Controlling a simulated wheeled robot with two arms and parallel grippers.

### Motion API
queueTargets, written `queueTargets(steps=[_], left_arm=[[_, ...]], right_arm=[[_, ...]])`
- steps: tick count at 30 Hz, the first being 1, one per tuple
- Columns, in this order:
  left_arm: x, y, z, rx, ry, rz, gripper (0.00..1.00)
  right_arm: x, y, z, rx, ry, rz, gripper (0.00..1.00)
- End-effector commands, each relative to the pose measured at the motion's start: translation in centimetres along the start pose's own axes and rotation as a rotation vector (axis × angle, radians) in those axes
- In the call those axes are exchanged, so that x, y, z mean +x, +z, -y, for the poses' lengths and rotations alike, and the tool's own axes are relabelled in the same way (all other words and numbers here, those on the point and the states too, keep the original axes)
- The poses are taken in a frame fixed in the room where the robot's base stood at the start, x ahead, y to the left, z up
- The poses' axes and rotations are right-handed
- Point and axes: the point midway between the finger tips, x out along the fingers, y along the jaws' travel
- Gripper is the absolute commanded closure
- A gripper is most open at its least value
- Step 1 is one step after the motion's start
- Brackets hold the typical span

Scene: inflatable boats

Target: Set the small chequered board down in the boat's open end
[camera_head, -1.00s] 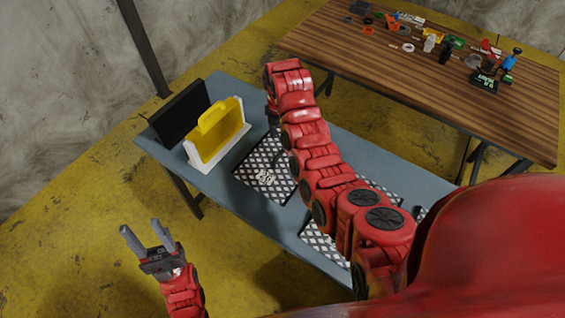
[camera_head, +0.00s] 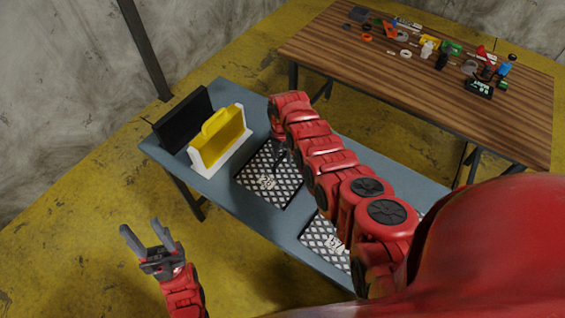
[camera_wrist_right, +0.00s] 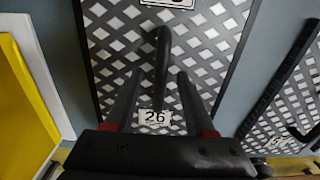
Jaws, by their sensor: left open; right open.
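A black-and-white chequered board (camera_head: 262,196) lies flat on the blue-grey table, with a number label; the right wrist view shows it below the gripper (camera_wrist_right: 215,65), with a label reading 26. A dark upright handle (camera_wrist_right: 161,55) rises from it. My right gripper (camera_wrist_right: 157,95) is open, its fingers on either side of the handle; contact cannot be told. In the head view my arm partly hides this. My left gripper (camera_head: 148,240) is open and empty, off the table's front left. I cannot make out which thing is the boat.
A yellow piece in a white frame (camera_head: 218,140) and a black panel (camera_head: 183,118) stand at the table's left end. Another chequered board (camera_head: 318,240) lies to the right, partly behind my arm. A wooden table (camera_head: 420,80) with small items stands behind.

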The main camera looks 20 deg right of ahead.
Motion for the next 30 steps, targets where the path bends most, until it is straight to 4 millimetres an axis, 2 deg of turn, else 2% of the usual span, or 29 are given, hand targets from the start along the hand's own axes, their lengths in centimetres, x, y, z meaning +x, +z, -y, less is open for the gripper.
queueTargets(steps=[6,14,23,30], left_arm=[[-0.34,0.05,-0.02,0.000,0.000,0.000,0.50],[-0.32,0.05,-0.02,0.000,0.000,0.000,0.50],[-0.32,0.05,-0.01,0.000,0.000,0.000,0.50],[-0.31,0.05,-0.02,0.000,0.000,0.000,0.50]], right_arm=[[1.15,-0.11,0.08,0.002,0.000,-0.002,0.45],[1.18,-0.10,0.08,0.002,0.000,-0.002,0.45],[1.15,-0.06,0.07,0.003,0.001,-0.001,0.99],[1.13,-0.05,0.06,0.003,0.001,-0.001,1.00]])
